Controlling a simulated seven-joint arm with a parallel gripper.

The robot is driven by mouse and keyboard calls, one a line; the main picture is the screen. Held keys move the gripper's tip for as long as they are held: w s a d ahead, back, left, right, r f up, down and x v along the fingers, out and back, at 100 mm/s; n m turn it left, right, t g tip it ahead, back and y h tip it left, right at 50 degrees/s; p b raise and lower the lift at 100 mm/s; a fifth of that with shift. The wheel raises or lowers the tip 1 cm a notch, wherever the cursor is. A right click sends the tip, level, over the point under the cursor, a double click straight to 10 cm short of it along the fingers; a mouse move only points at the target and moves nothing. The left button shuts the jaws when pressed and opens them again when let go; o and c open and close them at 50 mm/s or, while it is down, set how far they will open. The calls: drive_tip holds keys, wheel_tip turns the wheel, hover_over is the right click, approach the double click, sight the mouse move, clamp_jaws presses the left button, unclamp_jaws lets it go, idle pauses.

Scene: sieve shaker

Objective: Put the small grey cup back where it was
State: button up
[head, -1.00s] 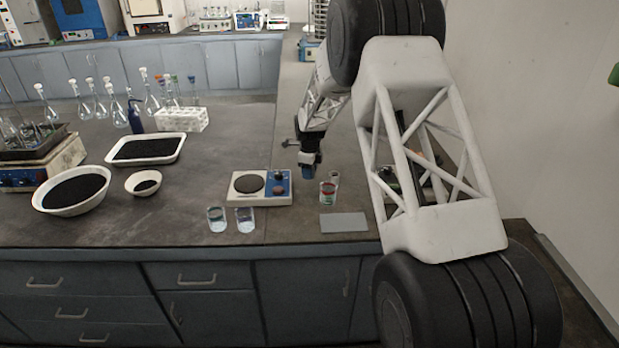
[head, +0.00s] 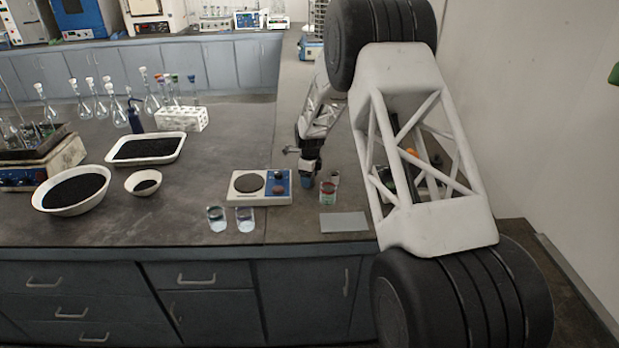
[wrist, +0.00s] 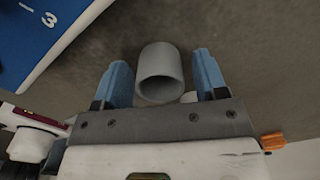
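The small grey cup (wrist: 163,72) shows in the wrist view between the two blue fingertips, its round mouth facing the camera. My gripper (wrist: 162,82) is open, with a narrow gap between the cup and each finger. In the head view my gripper (head: 307,180) is low over the bench, just right of the hot plate. A small pale cylinder (head: 335,177) stands right of it in the head view; I cannot tell whether it is the same cup.
A beaker with a red band (head: 328,192) stands close to the right of my gripper. The hot plate (head: 259,187) with its blue panel is close to the left. Two beakers (head: 217,219) and a flat grey plate (head: 343,222) lie nearer the front edge.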

wheel_tip(320, 180, up, 12)
drive_tip(key=shift+r, duration=0.15)
idle(0.8)
idle(0.8)
drive_tip(key=s+d+r+n, duration=0.3)
drive_tip(key=s+r, duration=0.4)
drive_tip(key=s, duration=0.2)
drive_tip(key=s+d+r+n+t, duration=0.1)
drive_tip(key=s+d+r+n, duration=0.25)
drive_tip(key=s+r, duration=0.45)
drive_tip(key=s+d+r+n, duration=0.2)
drive_tip(key=s+r+n, duration=0.25)
drive_tip(key=s, duration=0.65)
drive_tip(key=s+d+n, duration=0.1)
drive_tip(key=s+n, duration=0.2)
drive_tip(key=s, duration=0.8)
drive_tip(key=s+d+n+t, duration=0.1)
drive_tip(key=s+n, duration=0.3)
drive_tip(key=s, duration=0.8)
drive_tip(key=s+d+f+n, duration=0.1)
drive_tip(key=s+n, duration=0.3)
drive_tip(key=s, duration=0.7)
drive_tip(key=shift+s+d+t, duration=0.2)
drive_tip(key=shift+d+t, duration=0.1)
drive_tip(key=shift+d, duration=0.55)
